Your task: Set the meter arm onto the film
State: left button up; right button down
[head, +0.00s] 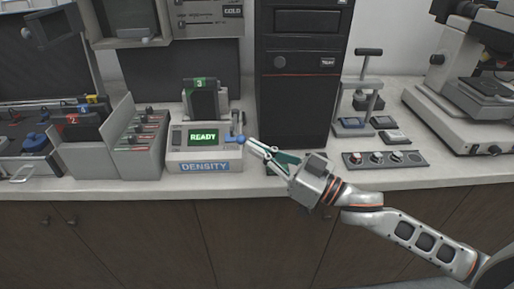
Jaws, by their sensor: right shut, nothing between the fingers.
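The density meter (178,158) is a pale box on the counter, with a lit green READY display (203,136) and a blue DENSITY label. A small lever with a blue knob (240,139) is at its right end; it looks like the meter arm. I cannot tell whether it is raised or lowered. I cannot make out the film on the meter. My right gripper (252,146) is shut and empty. Its fingertips are just right of the blue knob; whether they touch it is unclear. My left gripper is out of view.
A dark holder marked 3 (205,99) stands behind the meter. A grey rack (141,150) stands close on its left. A tall black cabinet (297,90) rises behind my right gripper. A knob panel (384,160) and a microscope-like device (450,105) are at right.

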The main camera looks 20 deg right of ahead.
jog(key=shift+a+r+m+t+h+p, duration=0.1)
jog(key=shift+a+m+t+h+p, duration=0.25)
jog(key=shift+a+t+h, duration=0.1)
